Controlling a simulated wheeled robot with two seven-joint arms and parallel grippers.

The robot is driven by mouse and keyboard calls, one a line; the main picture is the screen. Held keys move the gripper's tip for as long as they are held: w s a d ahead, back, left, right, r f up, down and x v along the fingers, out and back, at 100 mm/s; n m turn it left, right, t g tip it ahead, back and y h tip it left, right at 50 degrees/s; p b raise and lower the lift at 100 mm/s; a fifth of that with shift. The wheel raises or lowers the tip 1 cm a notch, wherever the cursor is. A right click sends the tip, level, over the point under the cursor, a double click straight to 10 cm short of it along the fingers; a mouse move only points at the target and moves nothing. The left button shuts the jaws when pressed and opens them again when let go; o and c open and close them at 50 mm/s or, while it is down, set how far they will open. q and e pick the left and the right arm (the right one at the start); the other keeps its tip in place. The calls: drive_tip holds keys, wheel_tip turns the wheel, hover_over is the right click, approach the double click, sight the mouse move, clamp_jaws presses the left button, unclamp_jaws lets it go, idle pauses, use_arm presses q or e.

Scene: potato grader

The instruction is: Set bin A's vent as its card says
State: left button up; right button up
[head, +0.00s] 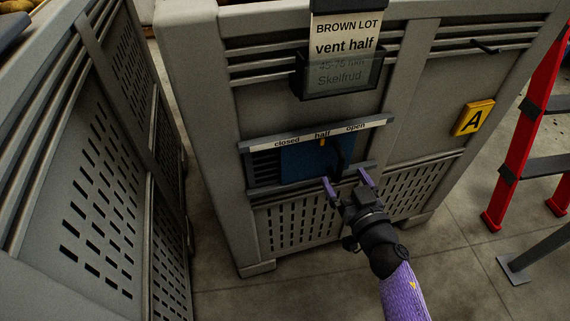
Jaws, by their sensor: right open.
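Bin A (210,150) is a grey slotted crate with a yellow "A" plate (473,118). Its card (345,42) reads "BROWN LOT, vent half", with a fainter "Skelfrud" line below, seen through the holder. The vent has a scale strip (300,136) marked closed, half, open. Its blue slide (305,163) has an orange mark that appears under "half". Dark slots show left of the slide. A dark handle (341,155) stands out from the slide's right part. My right gripper (346,181) is open and empty, just below the handle. My left gripper is out of view.
Another grey slotted bin (90,190) stands close on the left, with a narrow floor gap between. A red ladder-like frame (522,130) stands at the right, with a grey metal leg (535,258) near it. The concrete floor in front is open.

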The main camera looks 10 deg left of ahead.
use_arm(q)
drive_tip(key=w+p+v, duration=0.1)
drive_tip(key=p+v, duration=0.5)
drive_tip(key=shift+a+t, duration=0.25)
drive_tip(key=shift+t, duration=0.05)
use_arm(e)
drive_tip(key=v, duration=1.9)
drive_tip(key=shift+s+d, duration=0.25)
drive_tip(key=shift+s, duration=0.05)
